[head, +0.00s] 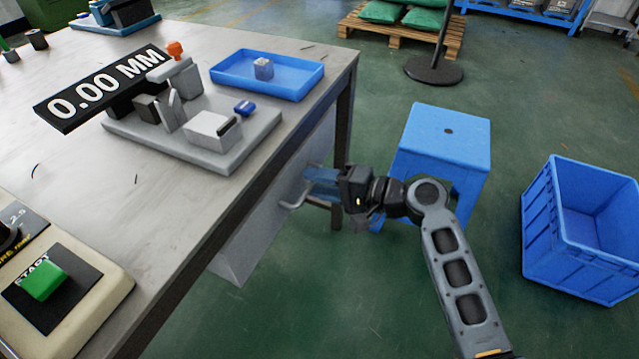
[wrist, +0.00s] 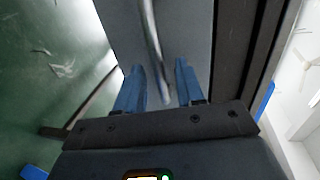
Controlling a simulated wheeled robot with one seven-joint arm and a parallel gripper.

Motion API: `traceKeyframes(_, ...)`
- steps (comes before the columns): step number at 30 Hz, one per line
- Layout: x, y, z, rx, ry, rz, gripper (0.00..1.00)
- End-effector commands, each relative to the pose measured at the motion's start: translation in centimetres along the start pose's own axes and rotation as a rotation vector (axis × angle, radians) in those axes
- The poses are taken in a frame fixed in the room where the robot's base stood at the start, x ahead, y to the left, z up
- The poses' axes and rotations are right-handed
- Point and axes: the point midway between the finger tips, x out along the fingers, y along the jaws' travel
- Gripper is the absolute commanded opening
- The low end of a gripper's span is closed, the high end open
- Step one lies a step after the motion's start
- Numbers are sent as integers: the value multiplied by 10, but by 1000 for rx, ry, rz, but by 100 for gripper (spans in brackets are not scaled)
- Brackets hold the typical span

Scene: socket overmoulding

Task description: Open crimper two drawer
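The drawer (head: 250,235) is a grey panel under the tabletop, at the table's right side in the head view. Its metal bar handle (head: 293,204) sticks out from the front. In the wrist view the grey drawer front (wrist: 190,35) fills the upper middle. The handle (wrist: 152,45) runs down between my two blue fingers. My gripper (head: 318,182) is at the handle, with its fingers spread on either side; it also shows in the wrist view (wrist: 160,82). Gaps show between the fingers and the bar. My gripper hides part of the handle in the head view.
The table (head: 80,100) carries a measuring fixture (head: 200,130), a blue tray (head: 290,85) with a small grey block (head: 263,69), and a green START button (head: 43,281). A blue stool (head: 450,135) stands close behind my arm. A blue crate (head: 575,260) is at the right.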

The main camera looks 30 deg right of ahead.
Motion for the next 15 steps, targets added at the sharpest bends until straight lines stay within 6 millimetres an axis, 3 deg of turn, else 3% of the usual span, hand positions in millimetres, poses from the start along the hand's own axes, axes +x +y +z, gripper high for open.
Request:
traceKeyframes(8,1,0,0,1,0,0,37)
traceKeyframes(15,1,0,0,1,0,0,14)
